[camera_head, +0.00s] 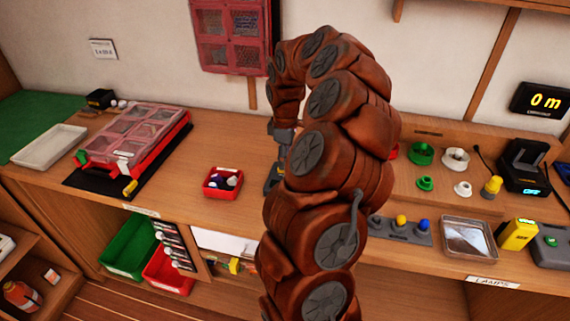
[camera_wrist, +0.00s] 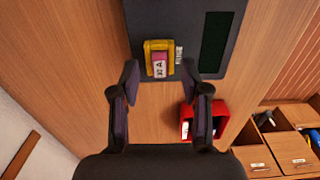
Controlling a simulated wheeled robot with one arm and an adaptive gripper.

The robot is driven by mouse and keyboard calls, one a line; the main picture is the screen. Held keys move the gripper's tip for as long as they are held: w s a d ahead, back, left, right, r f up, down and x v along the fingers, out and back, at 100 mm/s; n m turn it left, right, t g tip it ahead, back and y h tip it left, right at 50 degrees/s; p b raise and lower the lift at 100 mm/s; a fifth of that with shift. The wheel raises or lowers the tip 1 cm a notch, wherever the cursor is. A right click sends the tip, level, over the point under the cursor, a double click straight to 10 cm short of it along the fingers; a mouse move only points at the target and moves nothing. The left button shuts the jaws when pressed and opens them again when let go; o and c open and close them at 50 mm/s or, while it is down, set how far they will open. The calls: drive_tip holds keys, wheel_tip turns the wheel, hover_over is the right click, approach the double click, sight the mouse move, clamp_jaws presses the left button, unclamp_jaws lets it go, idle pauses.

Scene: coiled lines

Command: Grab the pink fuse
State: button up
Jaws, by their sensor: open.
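The pink fuse (camera_wrist: 160,66), with a white label, sits in a yellow holder (camera_wrist: 150,46) on a dark panel (camera_wrist: 140,14) in the wrist view. My gripper (camera_wrist: 159,72) is open, with one finger to the left and one to the right of the fuse. The fingertips line up with the fuse in the picture, with a gap on each side. I cannot tell how far above it they are. In the head view my arm hides the fuse and most of the gripper.
A small red bin (camera_wrist: 222,112) stands beside the panel; the head view shows it (camera_head: 214,193) left of my arm. A red-lidded case (camera_head: 135,135) lies farther left. Lamp parts and a metal tray (camera_head: 469,238) occupy the right bench. Bare wood surrounds the bin.

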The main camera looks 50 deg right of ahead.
drive_tip(key=shift+f, duration=0.7)
clamp_jaws()
